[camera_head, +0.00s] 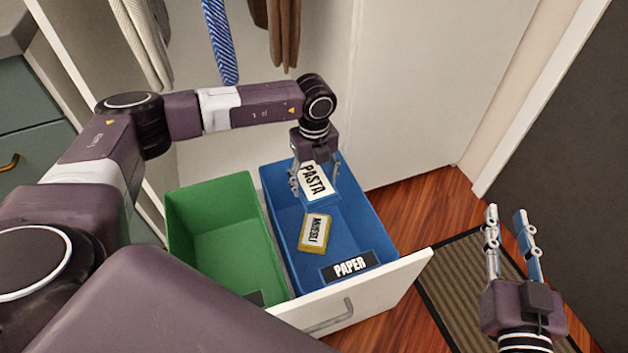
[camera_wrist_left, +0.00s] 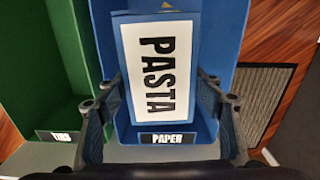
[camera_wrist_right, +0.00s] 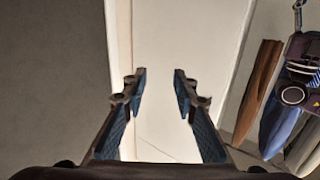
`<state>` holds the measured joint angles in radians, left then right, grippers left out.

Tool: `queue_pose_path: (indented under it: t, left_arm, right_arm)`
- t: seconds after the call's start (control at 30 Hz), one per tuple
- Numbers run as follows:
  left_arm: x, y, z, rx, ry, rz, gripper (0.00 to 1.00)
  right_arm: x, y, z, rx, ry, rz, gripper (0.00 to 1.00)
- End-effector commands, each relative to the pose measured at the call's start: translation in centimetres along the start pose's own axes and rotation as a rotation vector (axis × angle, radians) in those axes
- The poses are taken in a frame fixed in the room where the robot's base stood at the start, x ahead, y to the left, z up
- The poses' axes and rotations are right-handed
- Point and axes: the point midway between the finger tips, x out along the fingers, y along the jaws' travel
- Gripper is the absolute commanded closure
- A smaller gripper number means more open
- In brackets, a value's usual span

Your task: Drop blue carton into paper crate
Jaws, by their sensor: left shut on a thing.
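The blue carton (camera_head: 316,184) has a white label reading PASTA. My left gripper (camera_head: 313,180) is shut on it and holds it over the back part of the blue paper crate (camera_head: 350,215). In the left wrist view the carton (camera_wrist_left: 158,70) sits between the fingers, with the crate (camera_wrist_left: 225,40) below and around it. I cannot tell how high the carton is above the crate's floor. A yellow box (camera_head: 313,232) with a white label lies inside the crate. My right gripper (camera_head: 508,215) is open and empty, to the right over the mat; its fingers also show in the right wrist view (camera_wrist_right: 160,85).
A green crate (camera_head: 215,235) stands left of the paper crate in the same pulled-out white drawer (camera_head: 385,292). Clothes (camera_head: 222,45) hang at the back. A striped mat (camera_head: 470,285) lies on the wooden floor at right. A green cabinet (camera_head: 30,130) is at far left.

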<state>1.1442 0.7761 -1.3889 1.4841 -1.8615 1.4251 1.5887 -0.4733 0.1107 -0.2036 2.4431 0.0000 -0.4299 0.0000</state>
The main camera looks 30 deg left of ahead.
Motion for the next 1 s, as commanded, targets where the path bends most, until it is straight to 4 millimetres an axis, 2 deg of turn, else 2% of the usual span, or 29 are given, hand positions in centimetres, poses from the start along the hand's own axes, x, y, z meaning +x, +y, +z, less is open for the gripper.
queue_pose_path:
  t: [0.3,0.5,0.77,0.8,0.97,1.0]
  left_arm:
    - [0.9,0.0,0.0,0.000,0.000,0.000,0.63]
    - [1.0,0.0,0.0,0.000,0.000,-0.001,0.63]
    - [1.0,0.0,0.0,0.000,0.000,-0.001,0.63]
    - [1.0,0.0,0.0,0.000,0.000,0.000,0.37]
    - [1.0,0.0,0.0,0.000,0.000,0.000,0.19]
    - [1.0,0.0,0.0,0.000,0.000,0.000,0.19]
  right_arm:
    - [0.0,-0.5,-3.8,0.004,0.175,-0.010,0.73]
    - [-0.1,-0.6,-4.7,0.005,0.216,-0.012,0.73]
    - [-0.1,-0.6,-4.8,0.005,0.220,-0.012,0.73]
    - [-0.1,-0.6,-4.8,0.005,0.220,-0.012,0.73]
    - [-0.1,-0.6,-4.8,0.005,0.219,-0.012,0.73]
    - [-0.1,-0.6,-4.8,0.005,0.219,-0.012,0.73]
